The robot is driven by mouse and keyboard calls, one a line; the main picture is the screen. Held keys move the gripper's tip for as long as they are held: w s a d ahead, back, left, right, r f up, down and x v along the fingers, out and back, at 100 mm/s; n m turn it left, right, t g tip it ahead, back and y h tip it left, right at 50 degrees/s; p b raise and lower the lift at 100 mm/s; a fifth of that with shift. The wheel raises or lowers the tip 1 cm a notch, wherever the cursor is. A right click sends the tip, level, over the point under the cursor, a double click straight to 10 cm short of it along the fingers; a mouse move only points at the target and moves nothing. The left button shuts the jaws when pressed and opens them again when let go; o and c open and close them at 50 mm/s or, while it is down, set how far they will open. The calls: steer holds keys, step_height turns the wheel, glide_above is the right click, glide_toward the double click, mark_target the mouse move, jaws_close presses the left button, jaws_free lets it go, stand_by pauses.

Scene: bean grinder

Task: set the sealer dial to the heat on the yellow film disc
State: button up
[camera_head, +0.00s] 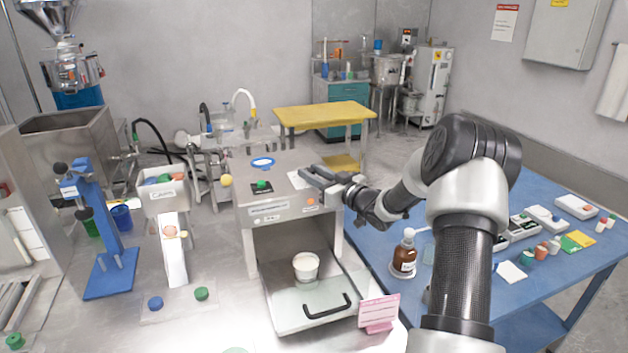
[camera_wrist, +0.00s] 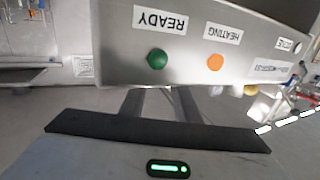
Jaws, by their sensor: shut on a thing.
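The sealer seems to be the steel box (camera_head: 285,209) at the centre of the head view. Its top carries a blue-rimmed oval (camera_head: 262,162), a green knob on a black plate (camera_head: 263,186) and a white plate (camera_head: 296,180). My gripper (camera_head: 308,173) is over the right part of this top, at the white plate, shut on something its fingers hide. I cannot make out the dial or its setting. In the wrist view the panel shows a green READY light (camera_wrist: 157,59) and an orange HEATING light (camera_wrist: 215,62), labels upside down. I cannot identify a yellow film disc.
A white cup (camera_head: 306,266) stands inside the box's open front, on a tray with a black handle (camera_head: 328,306). A pink sign (camera_head: 378,312) and a brown bottle (camera_head: 404,254) stand to the right. A blue press (camera_head: 95,230) is at left.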

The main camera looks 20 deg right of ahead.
steer(key=m+h+b, duration=0.1)
steer(key=f+h+b, duration=0.1)
steer(key=b, duration=0.1)
steer(key=shift+s+a+m+t+h, duration=0.1)
steer(key=shift+a+m+t+h, duration=0.2)
steer(key=shift+a+m+t, duration=0.1)
steer(key=m+h+b, duration=0.1)
steer(key=h+b, duration=0.1)
steer(key=m+h+b, duration=0.1)
steer(key=h+b, duration=0.1)
steer(key=b, duration=0.1)
steer(key=shift+a+m, duration=0.3)
steer(key=m+h+b, duration=0.1)
steer(key=h+b, duration=0.1)
steer(key=h, duration=0.1)
steer(key=m+h+b, duration=0.1)
steer(key=shift+a+r+m+b, duration=0.25)
steer(key=shift+m+b, duration=0.05)
steer(key=h, duration=0.1)
steer(key=m+g+h, duration=0.1)
steer(key=shift+a+r+m+h, duration=0.15)
steer(key=shift+r+m+h, duration=0.05)
steer(key=shift+m+h, duration=0.1)
steer(key=shift+w+m+g+h+p, duration=0.25)
steer(key=shift+m+g+h+p, duration=0.55)
steer(key=shift+m+h, duration=0.6)
steer(key=shift+r+h, duration=0.1)
steer(key=shift+h, duration=0.4)
steer(key=o, duration=1)
steer(key=shift+o, duration=0.2)
